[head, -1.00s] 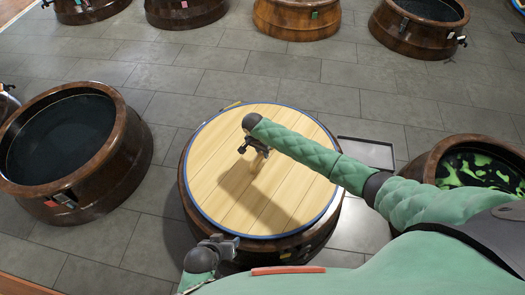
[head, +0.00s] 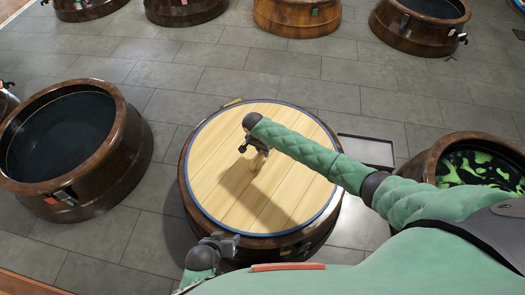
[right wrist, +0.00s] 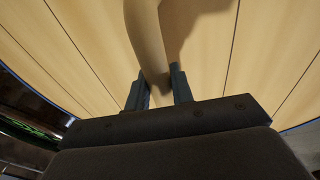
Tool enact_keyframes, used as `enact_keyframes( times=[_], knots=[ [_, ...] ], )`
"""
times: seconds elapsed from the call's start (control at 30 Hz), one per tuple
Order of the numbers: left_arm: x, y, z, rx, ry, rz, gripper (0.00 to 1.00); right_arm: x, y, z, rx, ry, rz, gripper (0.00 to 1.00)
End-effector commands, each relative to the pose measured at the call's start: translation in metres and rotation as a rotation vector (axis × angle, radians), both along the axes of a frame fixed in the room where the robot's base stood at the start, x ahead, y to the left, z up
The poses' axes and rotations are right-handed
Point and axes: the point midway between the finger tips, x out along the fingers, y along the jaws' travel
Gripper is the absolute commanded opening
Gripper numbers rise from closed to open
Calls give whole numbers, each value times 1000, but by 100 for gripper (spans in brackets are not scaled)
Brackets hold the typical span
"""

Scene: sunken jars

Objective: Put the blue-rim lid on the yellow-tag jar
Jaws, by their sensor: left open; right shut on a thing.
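The blue-rim lid (head: 215,180) is a round, pale wooden plank disc with a thin blue edge. It covers the top of the brown yellow-tag jar (head: 187,205) in the middle of the head view. My right gripper (head: 254,151) is shut on the lid's upright wooden handle, which fills the top middle of the right wrist view (right wrist: 148,35). My left gripper (head: 230,243) is open and empty at the jar's near edge.
An open dark-filled jar with a red tag (head: 135,150) stands at the left. A jar with green-splashed contents (head: 440,150) stands at the right, partly behind my right arm. Several jars line the back. A grey tray (head: 367,151) lies right of the middle jar. Grey tiled floor lies between.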

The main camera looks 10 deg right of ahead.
Motion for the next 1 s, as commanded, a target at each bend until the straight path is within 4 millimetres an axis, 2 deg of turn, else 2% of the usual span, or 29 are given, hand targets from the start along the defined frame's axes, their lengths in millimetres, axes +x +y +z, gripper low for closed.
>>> enact_keyframes(
  times=[0.77,0.8,0.9,1.0],
  knots=[
    [-1,0,6,0,2,-1,48,1,1,-2,1,-3,0,0],
    [-1,0,6,0,2,-1,48,1,1,-2,1,-3,0,31],
    [-1,0,6,0,2,-1,48,1,1,-2,1,-2,0,49],
    [-1,0,6,0,2,-1,48,1,0,-3,1,-1,0,49]
  ],
)
